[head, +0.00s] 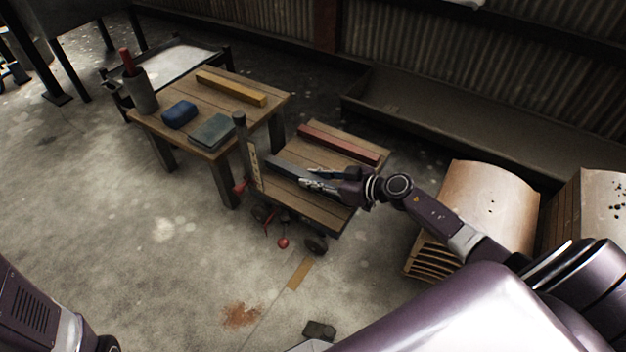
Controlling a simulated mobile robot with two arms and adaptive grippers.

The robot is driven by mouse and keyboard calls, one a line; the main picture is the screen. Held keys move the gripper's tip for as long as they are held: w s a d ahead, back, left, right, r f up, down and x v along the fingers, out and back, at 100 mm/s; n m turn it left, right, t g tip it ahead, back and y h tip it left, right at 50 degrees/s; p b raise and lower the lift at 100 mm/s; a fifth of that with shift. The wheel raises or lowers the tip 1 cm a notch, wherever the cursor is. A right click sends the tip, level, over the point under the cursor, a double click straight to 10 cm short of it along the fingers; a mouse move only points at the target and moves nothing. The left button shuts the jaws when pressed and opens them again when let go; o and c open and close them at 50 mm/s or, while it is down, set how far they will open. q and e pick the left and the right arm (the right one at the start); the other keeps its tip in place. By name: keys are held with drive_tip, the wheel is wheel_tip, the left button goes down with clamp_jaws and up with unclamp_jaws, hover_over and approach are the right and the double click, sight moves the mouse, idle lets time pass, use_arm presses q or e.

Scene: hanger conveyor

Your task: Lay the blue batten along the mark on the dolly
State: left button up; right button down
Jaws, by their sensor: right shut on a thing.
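The wooden dolly (308,206) stands on wheels in the middle of the head view. A dark bluish batten (284,167), apparently the blue one, is over the dolly's top, its far end pointing to the upper left. My right gripper (310,181) is shut on its near part. I cannot tell whether the batten touches the boards. A red batten (338,144) lies on the dolly's far side. I cannot make out the mark on the dolly. My left gripper is outside the view; only part of my left arm shows at the lower left.
An upright post (241,140) rises at the dolly's left end. The wooden table (178,99) to the left holds a yellow batten (231,88), a blue bundle (179,114), a flat grey-green item (212,131) and a grey canister (143,92). Brown curved-top crates (490,203) stand right.

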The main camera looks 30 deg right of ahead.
drive_tip(key=shift+f, duration=0.1)
drive_tip(key=c, duration=2.2)
unclamp_jaws()
drive_tip(key=shift+f, duration=0.1)
drive_tip(key=o, duration=0.5)
